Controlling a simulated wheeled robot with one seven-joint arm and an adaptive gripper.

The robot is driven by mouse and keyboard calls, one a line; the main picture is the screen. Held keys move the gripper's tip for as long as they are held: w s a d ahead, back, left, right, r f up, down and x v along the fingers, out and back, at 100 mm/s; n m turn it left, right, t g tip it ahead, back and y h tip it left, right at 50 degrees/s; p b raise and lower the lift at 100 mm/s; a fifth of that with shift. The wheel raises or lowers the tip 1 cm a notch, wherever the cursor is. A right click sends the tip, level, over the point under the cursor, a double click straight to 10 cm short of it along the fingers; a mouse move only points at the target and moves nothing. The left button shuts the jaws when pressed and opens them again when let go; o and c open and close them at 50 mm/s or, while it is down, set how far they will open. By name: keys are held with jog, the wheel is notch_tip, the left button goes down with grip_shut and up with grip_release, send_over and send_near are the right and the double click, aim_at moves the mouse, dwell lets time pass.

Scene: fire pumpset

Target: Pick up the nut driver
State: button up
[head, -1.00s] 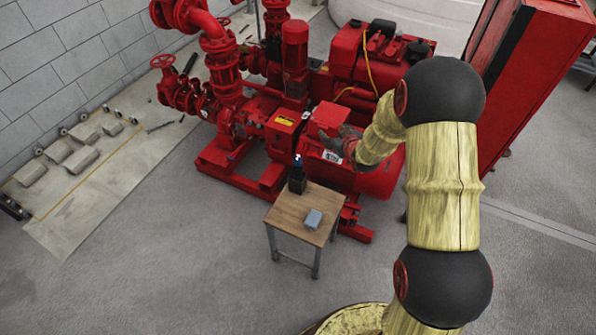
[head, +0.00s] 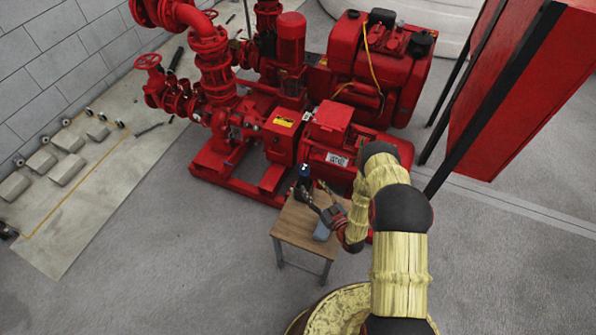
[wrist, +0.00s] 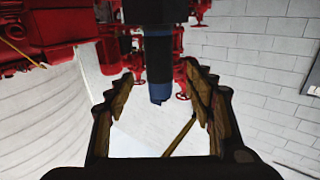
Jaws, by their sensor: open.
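The nut driver (head: 304,170) stands upright in a dark holder (head: 301,187) at the back of the small wooden table. In the wrist view, which looks upside down, its blue and black handle (wrist: 158,62) hangs from the top centre. My gripper (head: 314,196) is over the table, just right of the holder, its fingers pointing towards it. In the wrist view my gripper (wrist: 158,80) is open, a finger on each side of the handle's end in the picture. No contact shows, and I cannot tell how deep the handle sits between the fingers. The driver's lower part is hidden in the holder.
The wooden table (head: 292,228) also carries a blue-grey box (head: 322,232), partly hidden by my arm. The red pump set (head: 270,130) stands close behind the table. A red cabinet (head: 510,90) is at right. Grey floor is open left and front of the table.

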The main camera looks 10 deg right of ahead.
aim_at(307, 180)
jog(key=x, duration=0.4)
jog(key=b+x, duration=0.1)
jog(key=x, duration=0.2)
jog(key=shift+w+f+b, duration=0.25)
jog(key=shift+w+b, duration=0.05)
jog(key=shift+w, duration=0.05)
jog(key=c, duration=0.3)
jog(key=c, duration=1.1)
